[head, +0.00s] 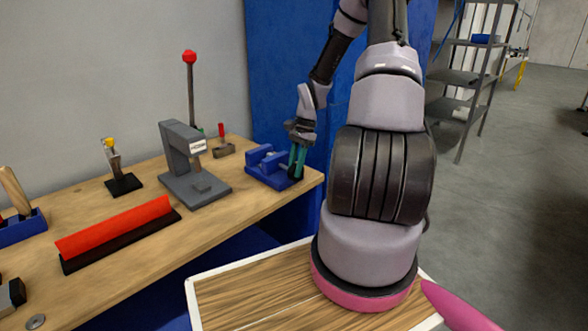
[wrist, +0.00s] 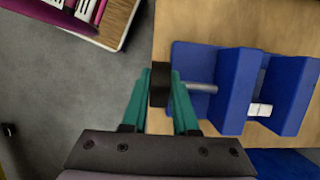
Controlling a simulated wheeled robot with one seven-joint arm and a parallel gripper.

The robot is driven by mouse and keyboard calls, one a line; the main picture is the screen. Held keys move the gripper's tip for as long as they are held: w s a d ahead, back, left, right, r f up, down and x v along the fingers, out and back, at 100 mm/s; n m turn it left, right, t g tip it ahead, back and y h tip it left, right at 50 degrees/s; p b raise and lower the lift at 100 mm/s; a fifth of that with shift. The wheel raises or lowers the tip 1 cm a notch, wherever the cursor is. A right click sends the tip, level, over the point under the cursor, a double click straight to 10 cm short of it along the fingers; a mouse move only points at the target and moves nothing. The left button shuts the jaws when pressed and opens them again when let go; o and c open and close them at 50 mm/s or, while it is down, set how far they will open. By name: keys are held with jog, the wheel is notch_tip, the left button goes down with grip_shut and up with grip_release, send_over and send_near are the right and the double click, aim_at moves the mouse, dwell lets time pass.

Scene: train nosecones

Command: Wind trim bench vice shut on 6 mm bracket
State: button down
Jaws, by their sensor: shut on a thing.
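The blue bench vice (head: 268,167) stands near the right end of the workbench. In the wrist view the vice (wrist: 237,85) shows two upright blue jaws, with a grey screw rod (wrist: 202,88) leading left to a black knob (wrist: 159,84). My gripper (wrist: 160,92) has its teal fingers shut on this knob, one on each side. It also shows in the head view (head: 297,160), at the vice's right end. A small whitish piece (wrist: 261,110), perhaps the bracket, sits between the jaws. A gap shows beside it; whether either jaw touches it I cannot tell.
The wooden bench (head: 240,205) also holds a grey press (head: 190,170) with a red-knobbed lever, a red-and-black bar (head: 115,230) and a small clamp (head: 118,170). A wood-topped tray (head: 270,290) lies below my arm. Grey floor is open right of the bench.

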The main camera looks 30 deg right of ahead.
jog(key=y, duration=0.2)
jog(key=g+y, duration=0.1)
jog(key=shift+w+d, duration=0.25)
jog(key=shift+d, duration=0.15)
jog(key=y, duration=0.2)
jog(key=g+y, duration=0.1)
jog(key=shift+w+d+f+g+y, duration=0.1)
jog(key=shift+d+f+g+y, duration=0.05)
jog(key=shift+d+g+y, duration=0.2)
jog(key=y, duration=0.2)
jog(key=g+y, duration=0.1)
jog(key=shift+d+f+y, duration=0.25)
jog(key=shift+d+y, duration=0.05)
jog(key=shift+y, duration=0.05)
jog(key=shift+w+d+f+g+y, duration=0.15)
jog(key=shift+g+y, duration=0.25)
jog(key=shift+y, duration=0.5)
jog(key=shift+s+d+f+g+y, duration=0.15)
jog(key=shift+g+y, duration=0.2)
jog(key=shift+y, duration=0.55)
jog(key=shift+w+a, duration=0.1)
jog(key=c, duration=0.7)
grip_release()
